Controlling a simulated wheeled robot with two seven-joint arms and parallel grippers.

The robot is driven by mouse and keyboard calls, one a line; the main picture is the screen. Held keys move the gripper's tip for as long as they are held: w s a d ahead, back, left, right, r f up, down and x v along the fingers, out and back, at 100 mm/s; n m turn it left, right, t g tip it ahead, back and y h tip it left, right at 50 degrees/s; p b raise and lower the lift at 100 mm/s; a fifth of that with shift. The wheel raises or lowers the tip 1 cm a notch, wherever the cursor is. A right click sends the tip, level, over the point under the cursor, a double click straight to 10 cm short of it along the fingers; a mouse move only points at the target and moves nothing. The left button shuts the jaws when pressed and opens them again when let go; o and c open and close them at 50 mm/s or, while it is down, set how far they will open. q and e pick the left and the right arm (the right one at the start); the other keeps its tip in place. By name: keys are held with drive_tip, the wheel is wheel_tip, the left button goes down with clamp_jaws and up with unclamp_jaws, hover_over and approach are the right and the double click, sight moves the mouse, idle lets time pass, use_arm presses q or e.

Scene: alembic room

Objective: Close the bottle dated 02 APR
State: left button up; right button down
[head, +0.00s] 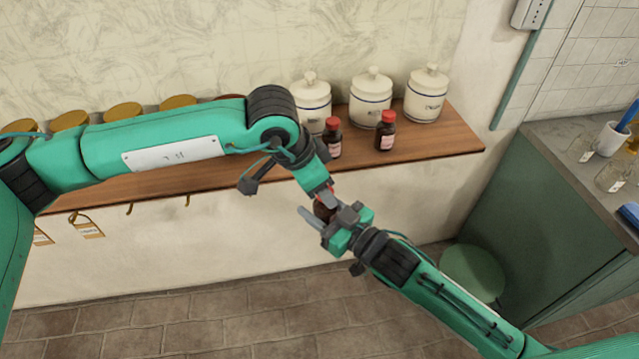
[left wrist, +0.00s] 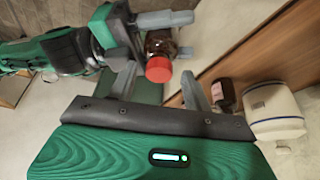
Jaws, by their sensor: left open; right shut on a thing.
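My right gripper (head: 328,214) is shut on a small brown bottle (head: 322,208), held in the air in front of the shelf. In the left wrist view the bottle (left wrist: 160,42) shows with a red cap (left wrist: 159,69) at its mouth; I cannot tell how tight the cap sits. My left gripper (left wrist: 158,88) is open, its fingers apart on either side of the cap and not visibly touching it. Two more brown bottles with red caps, one at left (head: 333,138) and one at right (head: 386,131), stand upright on the shelf. No date is readable on any label.
The wooden shelf (head: 440,142) carries several white lidded jars (head: 371,98) behind the bottles and several gold-lidded jars (head: 122,113) at left. Tags (head: 87,226) hang below it. At right are a green cabinet (head: 550,210) with glassware on top and a round green stool (head: 472,272).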

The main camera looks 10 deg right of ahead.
use_arm(q)
drive_tip(key=shift+r, duration=0.1)
drive_tip(key=shift+r, duration=2.2)
drive_tip(key=shift+c, duration=0.3)
